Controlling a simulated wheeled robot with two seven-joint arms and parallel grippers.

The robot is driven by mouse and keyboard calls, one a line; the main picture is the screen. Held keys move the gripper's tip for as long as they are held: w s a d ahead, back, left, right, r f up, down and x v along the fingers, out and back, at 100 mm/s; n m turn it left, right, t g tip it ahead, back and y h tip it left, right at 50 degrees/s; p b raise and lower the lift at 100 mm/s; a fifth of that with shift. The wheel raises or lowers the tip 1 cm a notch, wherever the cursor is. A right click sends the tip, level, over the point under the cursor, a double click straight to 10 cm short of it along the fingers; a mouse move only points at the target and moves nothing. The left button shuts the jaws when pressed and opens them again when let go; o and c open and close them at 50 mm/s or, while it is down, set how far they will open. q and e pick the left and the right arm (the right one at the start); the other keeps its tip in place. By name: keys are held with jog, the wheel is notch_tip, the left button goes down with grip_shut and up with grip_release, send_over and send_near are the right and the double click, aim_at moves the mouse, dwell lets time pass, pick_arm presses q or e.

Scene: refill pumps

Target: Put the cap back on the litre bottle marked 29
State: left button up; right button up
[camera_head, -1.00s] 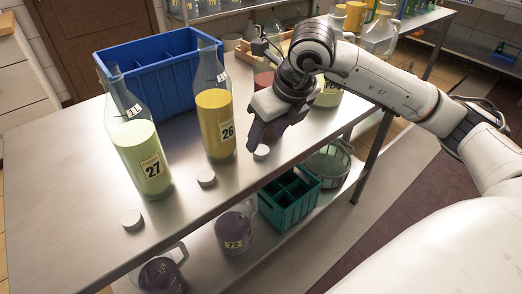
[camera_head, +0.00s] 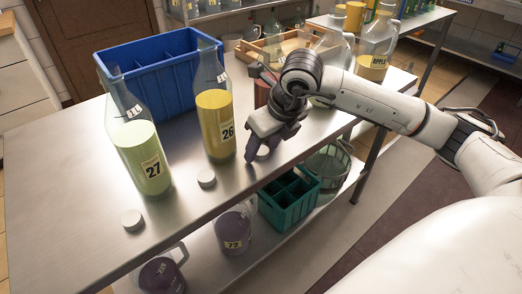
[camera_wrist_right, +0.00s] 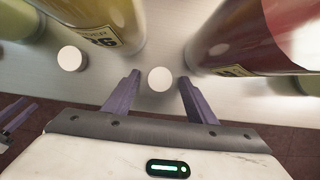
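A bottle with red liquid (camera_head: 262,92) stands behind my right gripper in the head view, mostly hidden. It shows at the upper right of the right wrist view (camera_wrist_right: 250,38), its label number too cut off to read. A round white cap (camera_wrist_right: 160,79) lies on the table near it, between the fingertips of my right gripper (camera_wrist_right: 158,82). That gripper (camera_head: 253,158) is open and low over the table, and it hides this cap in the head view. No grip on the cap shows.
Bottle 26 (camera_head: 216,125) and bottle 27 (camera_head: 146,155) stand to the left, with caps (camera_head: 206,179) (camera_head: 132,220) in front. A blue crate (camera_head: 135,58) and a wooden tray (camera_head: 300,40) stand behind. A green crate (camera_head: 290,205) is on the lower shelf.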

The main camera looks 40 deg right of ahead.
aim_at(264, 152)
jog(key=c, duration=1)
jog(key=shift+c, duration=0.4)
notch_tip(264, 152, up, 10)
